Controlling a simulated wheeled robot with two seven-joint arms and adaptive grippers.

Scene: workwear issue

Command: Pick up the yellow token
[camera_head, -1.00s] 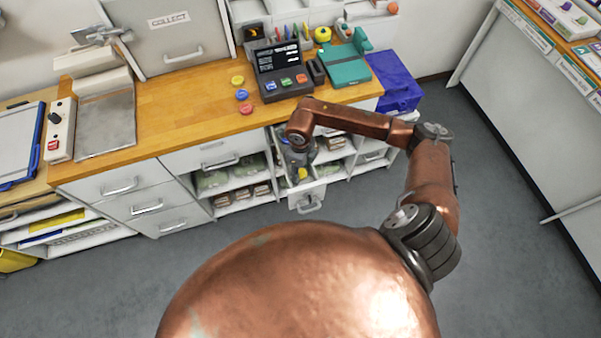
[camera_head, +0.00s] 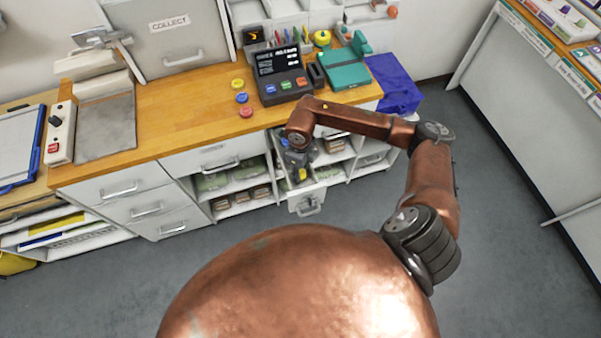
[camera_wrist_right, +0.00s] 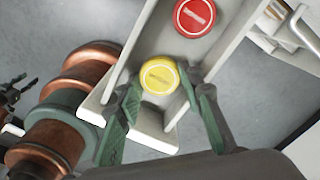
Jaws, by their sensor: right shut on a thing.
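A yellow token (camera_wrist_right: 159,76) sits in the open narrow drawer, with its round labelled face showing in the right wrist view. It also shows small in the head view (camera_head: 302,174). My right gripper (camera_wrist_right: 160,81) reaches down into the drawer and is shut on the yellow token, one green finger on each side. In the head view the right gripper (camera_head: 300,169) is small and partly hidden by my forearm. A red token (camera_wrist_right: 195,17) lies in the same drawer, beyond the yellow one. My left gripper is not in view.
The drawer's pale walls (camera_wrist_right: 142,135) stand close around the fingers. The floor in front is clear.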

